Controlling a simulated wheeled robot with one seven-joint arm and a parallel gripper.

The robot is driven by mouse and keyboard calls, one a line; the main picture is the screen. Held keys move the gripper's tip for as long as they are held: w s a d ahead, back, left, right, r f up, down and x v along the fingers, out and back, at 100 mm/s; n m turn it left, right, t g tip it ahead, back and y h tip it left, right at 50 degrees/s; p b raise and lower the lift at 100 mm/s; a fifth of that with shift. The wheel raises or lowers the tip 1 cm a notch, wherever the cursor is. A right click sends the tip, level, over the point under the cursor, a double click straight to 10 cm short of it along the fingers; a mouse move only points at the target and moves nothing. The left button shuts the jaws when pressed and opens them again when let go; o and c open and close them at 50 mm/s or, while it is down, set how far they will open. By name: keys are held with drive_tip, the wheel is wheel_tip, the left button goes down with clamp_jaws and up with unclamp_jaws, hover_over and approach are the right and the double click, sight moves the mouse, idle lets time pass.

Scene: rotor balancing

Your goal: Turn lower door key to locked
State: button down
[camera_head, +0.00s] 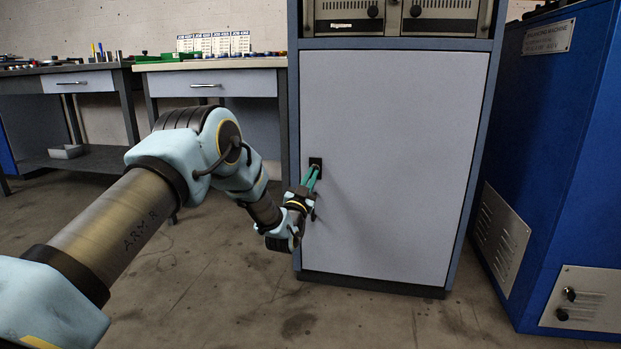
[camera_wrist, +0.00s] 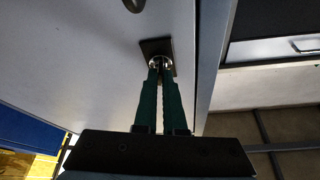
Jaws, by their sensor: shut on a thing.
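The lower door (camera_head: 393,165) is a plain grey cabinet panel, closed flush in its blue-grey frame. Its lock has a dark square plate (camera_head: 316,161) near the door's left edge; the plate also shows in the wrist view (camera_wrist: 157,47). My gripper (camera_head: 314,174) reaches up to the lock from below left. In the wrist view its green fingers (camera_wrist: 158,72) are close together at a small shiny metal piece, the key (camera_wrist: 155,62), in front of the plate. The fingertips are shut on it and hide most of it, so its angle is hard to tell.
Rack units (camera_head: 395,18) with knobs sit above the door. A blue machine (camera_head: 570,150) stands close on the right. Workbenches (camera_head: 215,64) with drawers stand behind on the left. The floor in front of the cabinet is clear.

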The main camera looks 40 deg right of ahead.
drive_tip(key=shift+n+t+y, duration=0.6)
drive_tip(key=shift+n+t, duration=0.4)
drive_tip(key=shift+n, duration=1.3)
drive_tip(key=shift+s+n, duration=0.1)
drive_tip(key=shift+n, duration=0.2)
drive_tip(key=c, duration=1)
unclamp_jaws()
drive_tip(key=shift+d, duration=0.1)
drive_tip(key=shift+s, duration=0.1)
drive_tip(key=p+v, duration=0.4)
drive_tip(key=v, duration=0.6)
drive_tip(key=shift+s+a+f+t, duration=0.2)
drive_tip(key=shift+a+f+t, duration=0.05)
drive_tip(key=shift+t, duration=0.05)
drive_tip(key=shift+w, duration=0.1)
